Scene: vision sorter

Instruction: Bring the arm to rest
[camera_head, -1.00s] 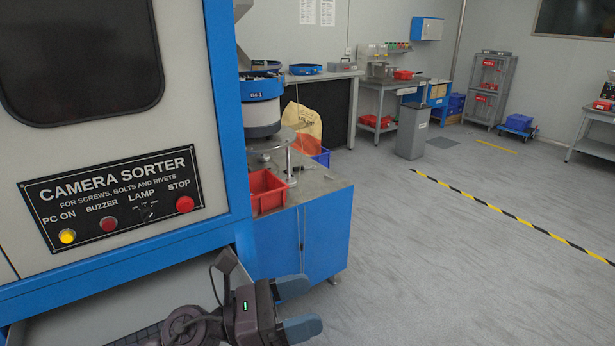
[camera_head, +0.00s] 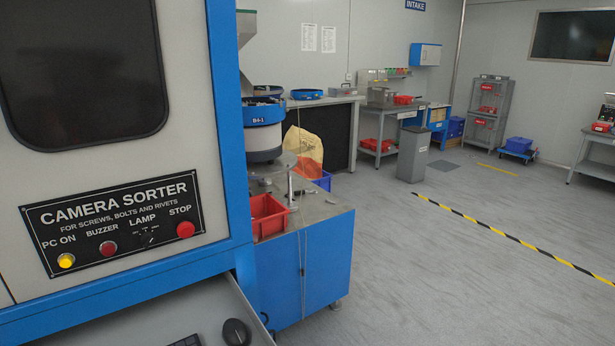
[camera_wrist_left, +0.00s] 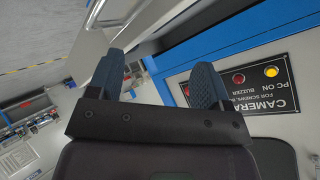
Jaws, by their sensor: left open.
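My left gripper (camera_wrist_left: 158,82) shows in the left wrist view with its two blue-grey fingers apart and nothing between them. It is out of the head view. The camera sorter's control panel (camera_head: 112,222) is on the left in the head view, with a lit yellow PC ON button (camera_head: 66,261), a red buzzer button (camera_head: 108,249), a lamp knob (camera_head: 149,239) and a red stop button (camera_head: 186,229). In the left wrist view the panel (camera_wrist_left: 250,86) appears upside down, to the right of the fingers. My right gripper is in neither view.
A pulled-out drawer (camera_head: 120,322) below the panel holds a black mouse (camera_head: 236,332) and part of a keyboard (camera_head: 187,341). A blue cabinet (camera_head: 310,270) with a red bin (camera_head: 268,216) stands to the right. The grey floor (camera_head: 440,270) beyond is clear.

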